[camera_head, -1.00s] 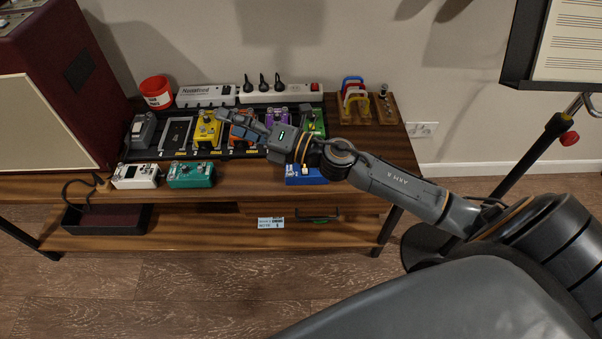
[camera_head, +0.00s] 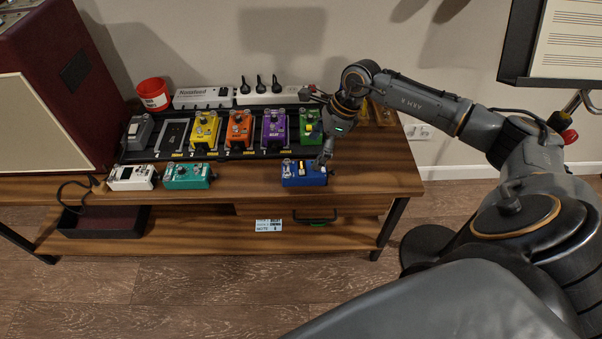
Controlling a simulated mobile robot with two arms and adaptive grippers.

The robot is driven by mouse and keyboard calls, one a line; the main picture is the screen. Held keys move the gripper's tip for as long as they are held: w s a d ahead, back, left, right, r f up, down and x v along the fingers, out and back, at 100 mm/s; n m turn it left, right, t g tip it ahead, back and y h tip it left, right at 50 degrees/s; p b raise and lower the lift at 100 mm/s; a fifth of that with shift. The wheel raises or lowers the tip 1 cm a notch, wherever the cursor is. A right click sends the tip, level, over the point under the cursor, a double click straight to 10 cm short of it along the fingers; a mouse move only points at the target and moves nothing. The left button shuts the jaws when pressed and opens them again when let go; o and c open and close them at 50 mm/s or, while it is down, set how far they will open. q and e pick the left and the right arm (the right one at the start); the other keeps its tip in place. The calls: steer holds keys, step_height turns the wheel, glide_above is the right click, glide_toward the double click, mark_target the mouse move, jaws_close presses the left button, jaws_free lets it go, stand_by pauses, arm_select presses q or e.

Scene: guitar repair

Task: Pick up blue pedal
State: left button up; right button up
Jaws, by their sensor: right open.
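The blue pedal (camera_head: 303,174) lies on the front part of the wooden table, right of its middle and in front of the pedalboard. My right gripper (camera_head: 322,163) reaches down from the upper right, with its fingers at the right end of the blue pedal. The fingers are open. I cannot tell whether they touch the pedal, and part of its right end is covered by them. My left gripper is not in view.
A black pedalboard (camera_head: 222,152) holds yellow, orange, purple and green pedals behind the blue one. A white pedal (camera_head: 132,177) and a teal pedal (camera_head: 187,175) sit at the front left. The table (camera_head: 380,178) is clear right of the blue pedal.

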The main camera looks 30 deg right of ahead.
mark_target(302, 168)
steer(key=x, duration=0.8)
steer(key=shift+w+a+f+b, duration=0.15)
steer(key=shift+a+f+b, duration=0.1)
steer(key=shift+b, duration=0.15)
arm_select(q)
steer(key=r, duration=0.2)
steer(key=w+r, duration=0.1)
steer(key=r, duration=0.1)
arm_select(e)
steer(key=shift+f, duration=0.3)
steer(key=shift+c, duration=0.4)
steer(key=c, duration=1.4)
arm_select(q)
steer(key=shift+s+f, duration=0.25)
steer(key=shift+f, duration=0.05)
arm_select(e)
steer(key=shift+w+r, duration=0.1)
steer(key=shift+c, duration=0.2)
